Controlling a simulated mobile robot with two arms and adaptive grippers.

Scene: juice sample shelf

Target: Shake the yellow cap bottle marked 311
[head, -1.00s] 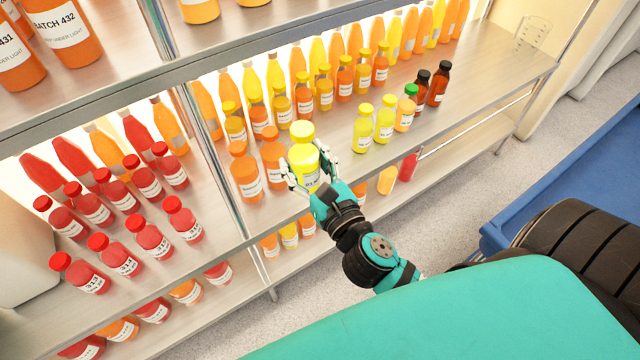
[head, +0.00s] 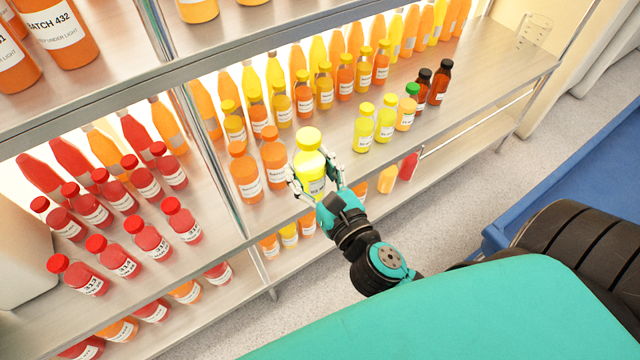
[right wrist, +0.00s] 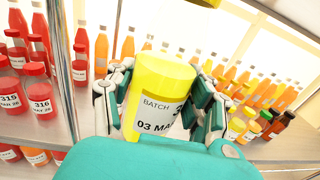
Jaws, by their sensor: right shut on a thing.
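A bottle with a yellow cap and yellow juice (head: 309,160) is between the fingers of my right gripper (head: 312,174). The gripper is shut on it, with one finger on each side, and it is held in front of the middle shelf's edge. In the right wrist view the yellow cap bottle (right wrist: 160,85) fills the middle. Its label reads "BATCH", a digit that looks like 3, and "03 MA"; the rest is hidden by a finger and the label's curve. My left gripper is not in view.
Two yellow cap bottles (head: 364,128) stand on the middle shelf (head: 470,95), right of the held one, beside green and dark capped bottles. Two orange bottles (head: 274,160) stand close on its left. Red bottles (head: 150,240) fill the left bay. A metal post (head: 215,150) separates the bays.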

